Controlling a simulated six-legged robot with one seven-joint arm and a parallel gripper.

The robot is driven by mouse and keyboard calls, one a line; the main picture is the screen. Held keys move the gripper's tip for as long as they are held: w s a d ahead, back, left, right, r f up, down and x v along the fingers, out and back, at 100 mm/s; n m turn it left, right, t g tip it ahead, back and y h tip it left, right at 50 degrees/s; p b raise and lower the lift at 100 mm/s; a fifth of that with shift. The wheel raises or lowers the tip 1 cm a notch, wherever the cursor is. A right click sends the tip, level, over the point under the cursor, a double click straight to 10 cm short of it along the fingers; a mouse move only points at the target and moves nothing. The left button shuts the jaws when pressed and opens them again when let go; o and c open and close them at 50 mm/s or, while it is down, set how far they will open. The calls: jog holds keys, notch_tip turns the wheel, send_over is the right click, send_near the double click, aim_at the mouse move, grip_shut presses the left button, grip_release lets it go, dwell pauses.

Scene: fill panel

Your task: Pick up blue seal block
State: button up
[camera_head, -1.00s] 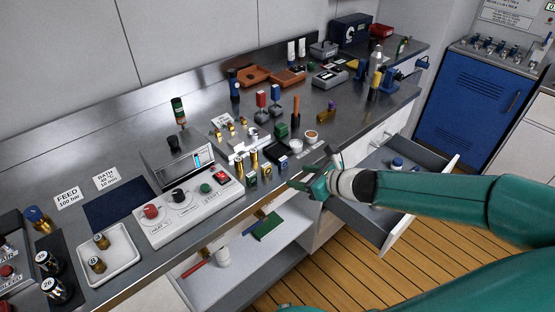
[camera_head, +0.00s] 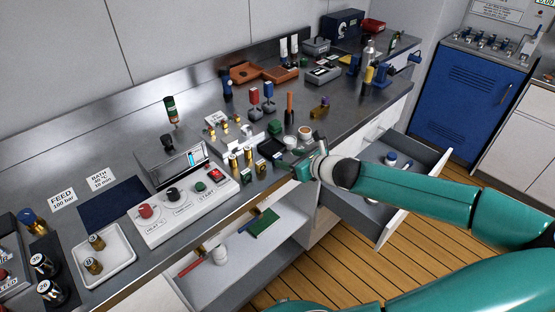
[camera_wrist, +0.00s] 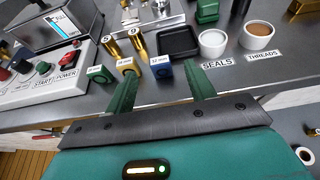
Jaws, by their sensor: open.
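The blue seal block (camera_wrist: 164,73) stands on the bench top near its front edge, with a white size label on it. It is the right-hand one of a row of three small blocks, beside a yellow one (camera_wrist: 129,66) and a green one (camera_wrist: 100,74). My gripper (camera_wrist: 160,82) is open and empty in the wrist view. Its two green fingers point at the row; the blue block shows between them, nearer the right finger. I cannot tell whether the fingertips reach past it. In the head view my gripper (camera_head: 303,170) is at the bench's front edge.
Behind the blocks are a black tray (camera_wrist: 179,42), a white seals cup (camera_wrist: 213,43) and a threads cup (camera_wrist: 258,36). Brass cylinders (camera_wrist: 137,43) stand behind the yellow block. The control panel (camera_head: 187,203) is left. An open drawer (camera_head: 430,165) lies below right.

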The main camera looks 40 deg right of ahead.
aim_at(279, 157)
jog(key=shift+f+x, duration=0.2)
jog(key=shift+x, duration=1.3)
jog(key=shift+f+x, duration=0.2)
jog(key=shift+x, duration=1.35)
jog(key=shift+s, duration=0.2)
jog(key=c, duration=1)
jog(key=shift+c, duration=0.2)
jog(key=shift+r, duration=0.15)
